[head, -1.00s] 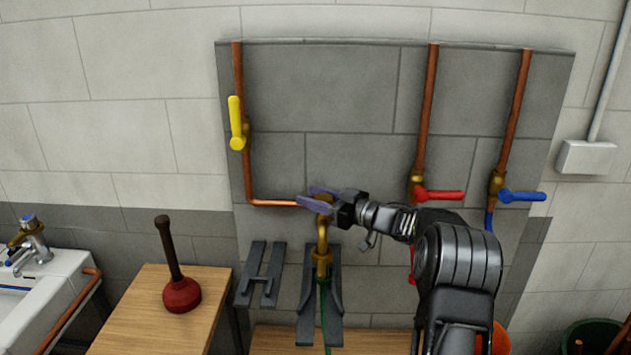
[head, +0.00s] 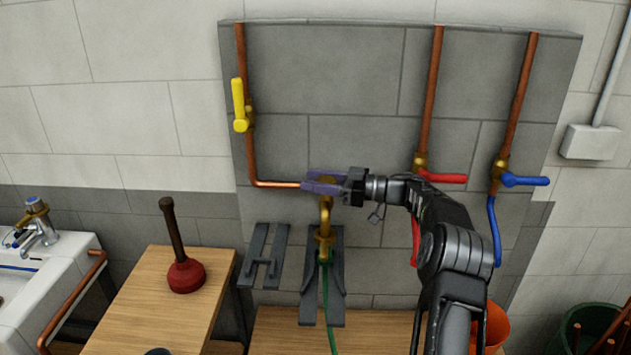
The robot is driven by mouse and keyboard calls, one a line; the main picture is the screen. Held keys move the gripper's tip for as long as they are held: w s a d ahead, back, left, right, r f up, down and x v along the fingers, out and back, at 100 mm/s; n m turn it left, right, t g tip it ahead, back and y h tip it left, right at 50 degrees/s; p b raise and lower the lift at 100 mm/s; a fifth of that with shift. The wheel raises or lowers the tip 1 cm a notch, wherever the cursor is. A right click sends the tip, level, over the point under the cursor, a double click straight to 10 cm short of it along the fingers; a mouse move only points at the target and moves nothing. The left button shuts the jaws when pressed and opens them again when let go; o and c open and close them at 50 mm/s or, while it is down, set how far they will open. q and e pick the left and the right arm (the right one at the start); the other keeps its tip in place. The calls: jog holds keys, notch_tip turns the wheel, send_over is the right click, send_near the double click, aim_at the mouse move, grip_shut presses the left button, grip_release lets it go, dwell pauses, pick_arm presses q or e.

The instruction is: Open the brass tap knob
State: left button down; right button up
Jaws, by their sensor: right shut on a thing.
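The brass tap (head: 325,215) stands at the end of the copper pipe, low on the grey wall panel, with a green hose (head: 327,295) hanging from its spout. My right gripper (head: 312,185) is at the top of the tap, coming from the right. Its purple fingers are shut on the brass tap knob (head: 327,181), which they mostly hide. How far the knob is turned cannot be seen. My left gripper is not in view.
A yellow lever valve (head: 240,110) is at upper left; red (head: 442,177) and blue (head: 525,180) levers are at right. A plunger (head: 186,272) stands on a wooden table. Dark brackets (head: 264,258) hang beside the tap. A sink (head: 60,270) is at far left.

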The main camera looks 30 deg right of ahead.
jog(key=o, duration=1.4)
jog(key=shift+s+d+f, duration=0.1)
jog(key=shift+s+d, duration=0.3)
jog(key=shift+b+v, duration=0.9)
jog(key=shift+v, duration=2.4)
